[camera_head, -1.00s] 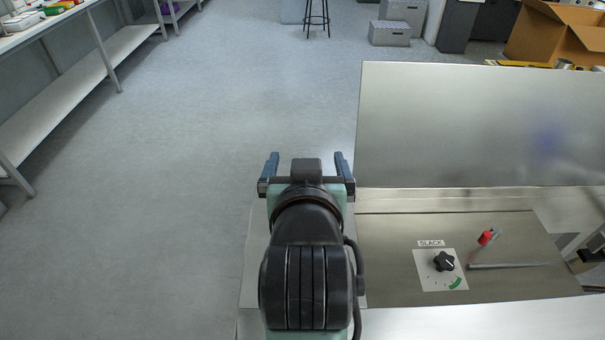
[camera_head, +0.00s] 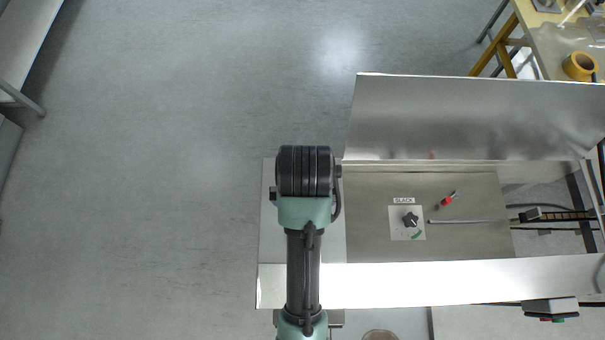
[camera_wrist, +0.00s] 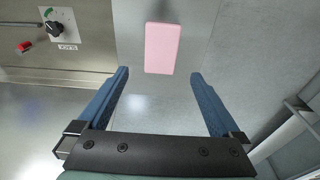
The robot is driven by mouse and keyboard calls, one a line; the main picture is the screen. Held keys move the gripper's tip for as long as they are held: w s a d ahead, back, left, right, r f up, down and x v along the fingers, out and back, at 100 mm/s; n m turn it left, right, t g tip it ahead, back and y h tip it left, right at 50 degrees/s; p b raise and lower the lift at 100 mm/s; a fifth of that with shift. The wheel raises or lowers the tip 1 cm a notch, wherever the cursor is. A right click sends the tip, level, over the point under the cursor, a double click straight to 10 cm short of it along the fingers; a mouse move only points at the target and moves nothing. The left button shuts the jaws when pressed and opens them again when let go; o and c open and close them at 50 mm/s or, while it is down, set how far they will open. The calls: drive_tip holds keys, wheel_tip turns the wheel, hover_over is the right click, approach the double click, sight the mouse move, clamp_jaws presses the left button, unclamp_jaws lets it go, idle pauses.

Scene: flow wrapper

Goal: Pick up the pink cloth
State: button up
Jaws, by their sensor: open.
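A pink cloth (camera_wrist: 160,48) lies flat on a pale grey surface in the wrist view, a folded rectangle near the top middle. My gripper (camera_wrist: 158,85) is open and empty, with its two blue fingers apart. In the picture the cloth sits beyond the fingertips, roughly centred between them. In the head view my arm covers the cloth and the gripper, so neither shows there.
The floor to the left is clear.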

drive_tip(key=f, duration=0.6)
drive_tip(key=shift+w+f, duration=0.3)
drive_tip(key=shift+f, duration=0.05)
drive_tip(key=shift+w+a+f+p, duration=0.1)
drive_tip(key=shift+w+f+p, duration=0.15)
drive_tip(key=shift+f, duration=0.7)
drive_tip(key=shift+w+f+p, duration=0.2)
drive_tip(key=shift+f+p, duration=0.1)
drive_tip(key=shift+f, duration=0.6)
drive_tip(key=shift+w+a+f+p, duration=0.1)
drive_tip(key=shift+w+f+p, duration=0.15)
drive_tip(key=shift+f, duration=0.7)
drive_tip(key=shift+c, duration=0.2)
drive_tip(key=shift+s, duration=0.1)
drive_tip(key=c, duration=1)
wheel_tip(320, 180, up, 10)
drive_tip(key=shift+b, duration=0.55)
